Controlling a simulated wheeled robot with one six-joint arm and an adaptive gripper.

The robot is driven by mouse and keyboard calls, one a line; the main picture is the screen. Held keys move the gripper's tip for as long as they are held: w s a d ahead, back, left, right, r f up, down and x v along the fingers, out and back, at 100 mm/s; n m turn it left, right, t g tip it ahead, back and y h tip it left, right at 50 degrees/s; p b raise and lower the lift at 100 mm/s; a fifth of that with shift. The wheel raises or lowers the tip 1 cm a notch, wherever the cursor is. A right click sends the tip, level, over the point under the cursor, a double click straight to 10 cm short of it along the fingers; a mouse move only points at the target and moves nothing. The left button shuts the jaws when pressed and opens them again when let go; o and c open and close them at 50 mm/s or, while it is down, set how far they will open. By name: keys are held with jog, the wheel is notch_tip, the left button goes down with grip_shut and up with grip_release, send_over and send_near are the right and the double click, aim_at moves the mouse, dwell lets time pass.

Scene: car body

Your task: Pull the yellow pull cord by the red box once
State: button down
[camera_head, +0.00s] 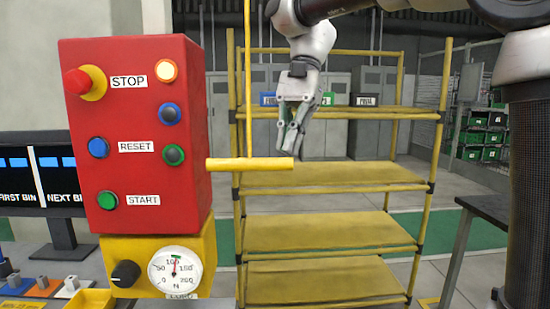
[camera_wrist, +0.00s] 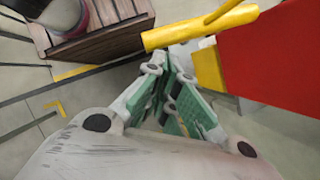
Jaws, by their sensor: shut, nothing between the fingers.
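The yellow pull cord (camera_head: 247,75) hangs down from the top, right of the red box (camera_head: 140,130). It ends in a horizontal yellow handle bar (camera_head: 250,164). My gripper (camera_head: 293,150) points down with its fingers shut, its tips close to the bar's right end; I cannot tell if they touch. In the wrist view the yellow bar (camera_wrist: 190,33) lies just beyond the shut fingers (camera_wrist: 170,75), and the red box (camera_wrist: 275,55) is at the right. Nothing is between the fingers.
Under the red box is a yellow unit with a dial gauge (camera_head: 175,269) and a black knob (camera_head: 125,273). A screen (camera_head: 50,175) stands at the left. A dark table (camera_head: 490,208) is at the right.

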jog(key=v, duration=0.5)
jog(key=shift+w+d+r, duration=0.1)
jog(key=shift+w+r, duration=0.05)
jog(key=shift+r, duration=0.1)
dwell(0.3)
jog(key=w+f+n+t, duration=0.2)
jog(key=w+f+n, duration=0.2)
jog(key=f, duration=0.2)
jog(key=s+d+f+n+t, duration=0.25)
jog(key=d+f, duration=0.35)
jog(key=d, duration=0.3)
jog(key=s+d+f+t+h, duration=0.1)
jog(key=s+d+f, duration=0.3)
jog(key=s+d, duration=0.4)
jog(key=s+d+f+t+h, duration=0.2)
jog(key=s+d+f+t, duration=0.1)
jog(key=s+d, duration=0.5)
jog(key=shift+d+f, duration=0.6)
jog(key=shift+d, duration=0.4)
jog(key=shift+s+n, duration=0.1)
jog(key=shift+n, duration=0.15)
